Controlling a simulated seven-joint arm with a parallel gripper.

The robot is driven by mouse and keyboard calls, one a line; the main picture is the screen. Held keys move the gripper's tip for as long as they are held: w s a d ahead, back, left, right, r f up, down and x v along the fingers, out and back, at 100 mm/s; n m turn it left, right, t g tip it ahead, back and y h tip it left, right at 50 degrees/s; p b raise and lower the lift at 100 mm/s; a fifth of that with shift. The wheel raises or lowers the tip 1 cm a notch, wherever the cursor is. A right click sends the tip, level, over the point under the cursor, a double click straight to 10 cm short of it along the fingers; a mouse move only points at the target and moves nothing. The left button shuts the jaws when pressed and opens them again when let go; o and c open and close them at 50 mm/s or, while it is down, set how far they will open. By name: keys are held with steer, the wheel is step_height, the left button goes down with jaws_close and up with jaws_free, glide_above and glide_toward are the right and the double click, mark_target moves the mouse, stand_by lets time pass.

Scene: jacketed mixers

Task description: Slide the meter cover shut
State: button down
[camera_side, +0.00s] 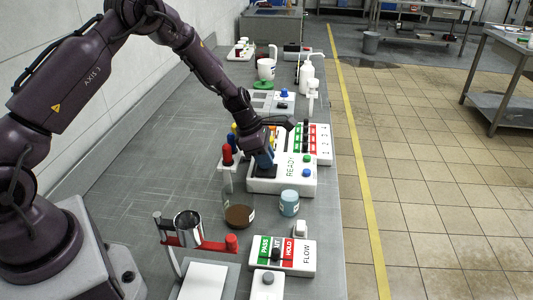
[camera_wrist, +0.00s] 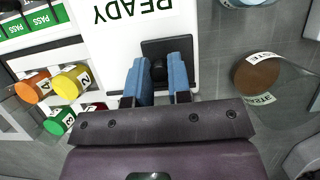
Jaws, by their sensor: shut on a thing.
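A white box marked READY (camera_side: 290,187) stands in the middle of the bench, with a green and a blue button at its right end. It also shows in the wrist view (camera_wrist: 110,45). On its near end is a black square plate (camera_wrist: 158,45) with a black knob (camera_wrist: 158,68). My gripper (camera_side: 265,168), with blue fingers, is down at this plate. In the wrist view my gripper (camera_wrist: 159,75) is shut on the black knob, one finger on each side. I cannot tell which part is the meter cover, or how far open it is.
A rack with a red-capped tube (camera_side: 227,155) stands just left of the box. A blue-grey jar (camera_side: 289,203) and a flask with brown contents (camera_side: 239,215) stand in front. A FLOW box (camera_side: 305,257) and a metal cup (camera_side: 188,226) are nearer.

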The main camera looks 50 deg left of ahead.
steer(key=shift+s+d, duration=0.15)
steer(key=shift+d, duration=0.05)
steer(key=c, duration=1)
jaws_free()
steer(key=shift+c, duration=0.2)
steer(key=shift+a+r, duration=0.15)
steer(key=shift+r, duration=0.05)
steer(key=v, duration=1.2)
steer(key=shift+r, duration=0.3)
